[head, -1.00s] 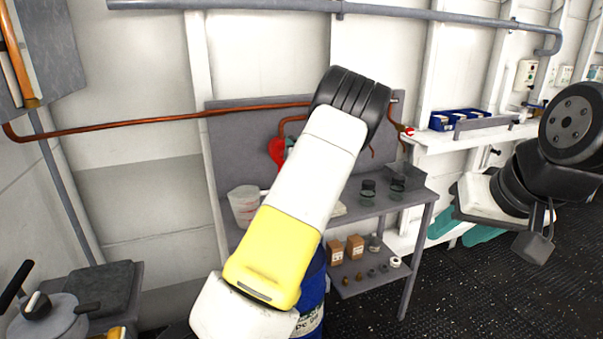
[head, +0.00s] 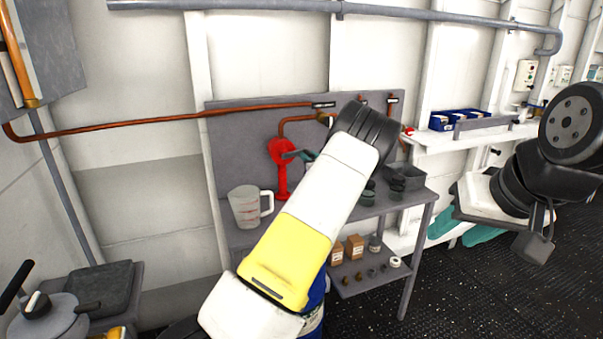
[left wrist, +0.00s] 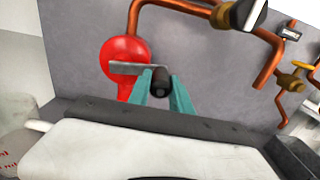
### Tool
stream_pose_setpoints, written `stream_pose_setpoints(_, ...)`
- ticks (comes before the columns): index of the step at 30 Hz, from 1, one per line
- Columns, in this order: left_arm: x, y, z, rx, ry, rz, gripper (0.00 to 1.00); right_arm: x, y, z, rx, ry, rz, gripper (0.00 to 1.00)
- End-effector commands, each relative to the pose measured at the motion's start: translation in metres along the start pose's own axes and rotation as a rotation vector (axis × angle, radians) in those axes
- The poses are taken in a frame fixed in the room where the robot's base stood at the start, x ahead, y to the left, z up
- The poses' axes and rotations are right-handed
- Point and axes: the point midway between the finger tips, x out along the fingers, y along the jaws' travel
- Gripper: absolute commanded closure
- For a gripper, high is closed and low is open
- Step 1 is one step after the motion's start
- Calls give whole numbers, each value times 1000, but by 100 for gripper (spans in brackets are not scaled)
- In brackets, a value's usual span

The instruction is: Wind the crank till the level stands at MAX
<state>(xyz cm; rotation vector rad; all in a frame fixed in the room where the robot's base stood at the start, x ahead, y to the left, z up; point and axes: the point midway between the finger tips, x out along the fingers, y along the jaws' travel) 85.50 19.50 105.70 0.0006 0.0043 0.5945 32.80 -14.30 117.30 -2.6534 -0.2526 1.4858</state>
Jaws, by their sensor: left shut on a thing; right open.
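A red pump (head: 282,152) stands on the grey bench in front of the grey back panel; it also shows in the left wrist view (left wrist: 122,62). Its grey crank arm (left wrist: 132,68) points right, about level, and ends in a dark handle (left wrist: 160,82). My left gripper (left wrist: 163,90) is shut on that handle, its teal fingers on either side; in the head view my arm hides most of this. A clear measuring jug (head: 245,207) with red marks stands left of the pump; its level and any MAX mark are too small to read. My right gripper (head: 462,230) is open and empty.
Copper pipes (head: 160,118) with valves run along the wall and panel. Dark jars (head: 398,180) and a grey bin stand on the bench's right. Small boxes (head: 354,246) sit on the lower shelf. A pot (head: 50,318) is at lower left. A blue drum is partly behind my left arm.

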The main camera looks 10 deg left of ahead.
Motion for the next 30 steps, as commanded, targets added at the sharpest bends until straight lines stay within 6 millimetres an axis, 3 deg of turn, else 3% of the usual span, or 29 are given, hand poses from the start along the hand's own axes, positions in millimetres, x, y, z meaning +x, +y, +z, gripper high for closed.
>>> stream_pose_setpoints(16, 4, 11, -42, -1, -5, 4, 100, 0, 0, 0, 0, 0, 0, 55)
stream_pose_setpoints(24, 4, 35, -64, 2, -5, 7, 100, 0, 0, 0, 0, 0, 0, 55)
stream_pose_setpoints(30, 3, 42, -70, -2, -9, 5, 100, 0, 0, 0, 0, 0, 0, 55)
